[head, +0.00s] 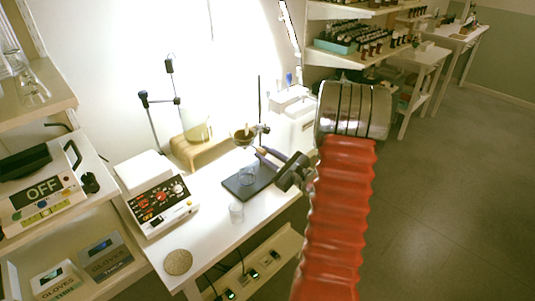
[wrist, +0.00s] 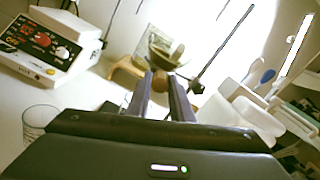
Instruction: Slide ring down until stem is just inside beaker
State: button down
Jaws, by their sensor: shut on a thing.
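The stand's black base (head: 262,184) lies on the white bench, and its thin dark rod (head: 259,98) rises behind. A clear beaker (head: 248,175) stands on the base. The ring with a dark bowl-shaped funnel (head: 242,137) is on the rod, above the beaker. The funnel also shows in the wrist view (wrist: 164,54), just beyond my fingertips. My gripper (head: 260,152) is shut on a small brownish part of the ring holder (wrist: 171,81), beside the rod (wrist: 215,52). I cannot make out the funnel's stem or its height against the beaker rim.
A second glass (head: 236,212) stands in front of the base. A hotplate stirrer (head: 160,195) is at left, with a wooden stand (head: 190,150) behind. White equipment (head: 292,105) is at the back right. The bench front between glass and cork disc (head: 178,262) is clear.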

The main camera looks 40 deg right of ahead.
jog(key=shift+a, duration=0.1)
jog(key=c, duration=1.6)
grip_release()
jog(key=shift+o, duration=0.2)
jog(key=s, duration=1.4)
jog(key=shift+d, duration=0.25)
jog(key=shift+w+f, duration=0.1)
